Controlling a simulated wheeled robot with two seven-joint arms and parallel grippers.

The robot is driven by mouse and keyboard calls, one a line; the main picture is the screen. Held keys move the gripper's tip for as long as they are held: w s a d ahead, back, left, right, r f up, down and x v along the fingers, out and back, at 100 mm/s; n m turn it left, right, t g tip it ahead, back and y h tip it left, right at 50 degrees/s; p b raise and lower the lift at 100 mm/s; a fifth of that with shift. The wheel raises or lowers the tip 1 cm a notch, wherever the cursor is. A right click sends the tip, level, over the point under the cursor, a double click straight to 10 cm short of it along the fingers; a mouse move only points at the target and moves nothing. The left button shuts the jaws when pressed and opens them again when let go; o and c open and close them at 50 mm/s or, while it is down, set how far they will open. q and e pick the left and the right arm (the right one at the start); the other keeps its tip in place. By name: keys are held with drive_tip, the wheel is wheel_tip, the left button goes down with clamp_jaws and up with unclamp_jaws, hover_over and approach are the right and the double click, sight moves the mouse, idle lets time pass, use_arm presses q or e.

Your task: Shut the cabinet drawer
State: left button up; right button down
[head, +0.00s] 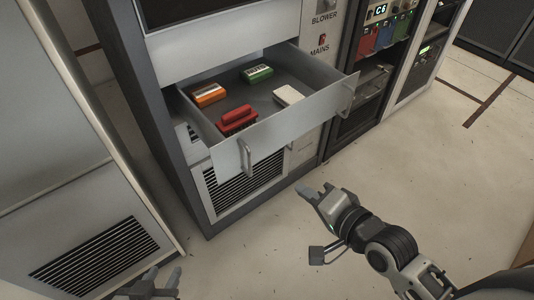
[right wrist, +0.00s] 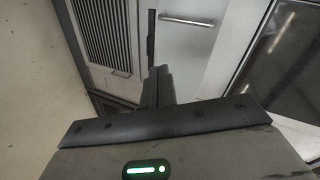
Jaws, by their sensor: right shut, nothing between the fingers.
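The cabinet drawer (head: 285,130) is pulled well out of the grey cabinet in the head view. Its light metal front has two handles, a near one (head: 246,158) and a far one (head: 348,98). Inside lie an orange box, a green box, a red item and a white block. My right gripper (head: 308,191) is shut and empty, in front of and below the drawer front, apart from it. Its fingers (right wrist: 158,86) also show in the right wrist view, below a pale panel with a handle (right wrist: 187,21). My left gripper (head: 162,279) is at the bottom edge, fingers apart, partly cut off.
A vent grille (head: 243,180) sits below the drawer. Another grey cabinet (head: 60,180) with a vent stands at the left. A rack with coloured modules (head: 385,35) is at the right of the drawer. The pale floor (head: 440,160) in front is clear.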

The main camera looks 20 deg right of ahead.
wheel_tip(320, 180, up, 2)
drive_tip(key=m, duration=0.3)
approach(257, 146)
drive_tip(key=shift+t+y, duration=0.3)
drive_tip(key=shift+y, duration=0.1)
drive_tip(key=x, duration=0.6)
drive_tip(key=shift+w+f, duration=0.1)
drive_tip(key=shift+f, duration=0.35)
